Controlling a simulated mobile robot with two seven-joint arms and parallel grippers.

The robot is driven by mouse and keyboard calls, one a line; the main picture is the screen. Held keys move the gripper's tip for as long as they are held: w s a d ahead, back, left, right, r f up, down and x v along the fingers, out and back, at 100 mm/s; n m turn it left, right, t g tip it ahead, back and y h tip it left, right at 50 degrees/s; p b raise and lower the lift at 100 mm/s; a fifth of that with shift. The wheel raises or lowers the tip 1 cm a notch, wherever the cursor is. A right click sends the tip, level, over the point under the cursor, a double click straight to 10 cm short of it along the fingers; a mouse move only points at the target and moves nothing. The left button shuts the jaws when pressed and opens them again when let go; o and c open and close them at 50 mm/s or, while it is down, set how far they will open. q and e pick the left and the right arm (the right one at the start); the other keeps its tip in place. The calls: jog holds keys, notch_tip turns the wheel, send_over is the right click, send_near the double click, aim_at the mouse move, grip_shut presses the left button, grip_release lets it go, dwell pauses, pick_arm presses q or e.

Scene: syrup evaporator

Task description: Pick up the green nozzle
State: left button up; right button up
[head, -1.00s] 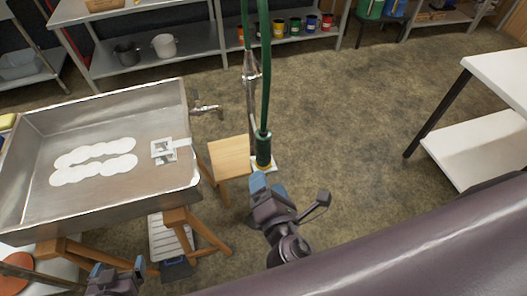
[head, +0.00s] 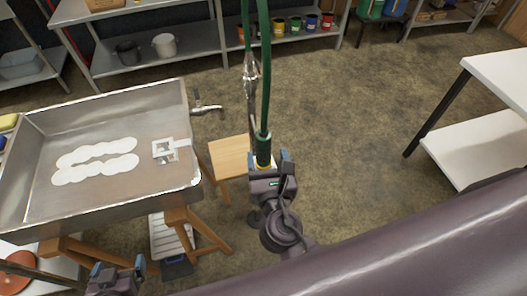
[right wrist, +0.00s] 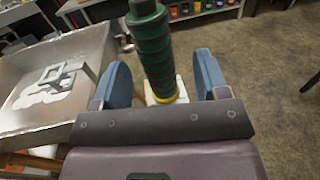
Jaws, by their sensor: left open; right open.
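The green nozzle (head: 263,145) hangs upright at the lower end of a green hose (head: 265,90), with a yellow ring at its bottom. My right gripper (head: 270,160) is open, with blue fingers on either side of the nozzle's lower part. In the right wrist view the ribbed nozzle (right wrist: 152,45) stands between the open fingers (right wrist: 161,62), with a visible gap on each side. Part of the nozzle's lower end is hidden by the gripper in the head view. My left gripper (head: 117,270) is open and empty at the lower left, below the pan.
A metal pan (head: 100,205) with white discs stands at left on wooden legs. A wooden stool (head: 229,155) is just left of the nozzle. A white table (head: 500,75) stands at right. Between them the floor (head: 360,140) is clear.

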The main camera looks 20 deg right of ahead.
jog(key=shift+w+d+f+p, duration=0.1)
jog(key=shift+w+p, duration=0.05)
jog(key=shift+w, duration=1.25)
jog(key=shift+w+d+f+p, duration=0.1)
jog(key=shift+w+p, duration=0.05)
jog(key=shift+w, duration=1.2)
jog(key=shift+c, duration=0.5)
jog(key=c, duration=1)
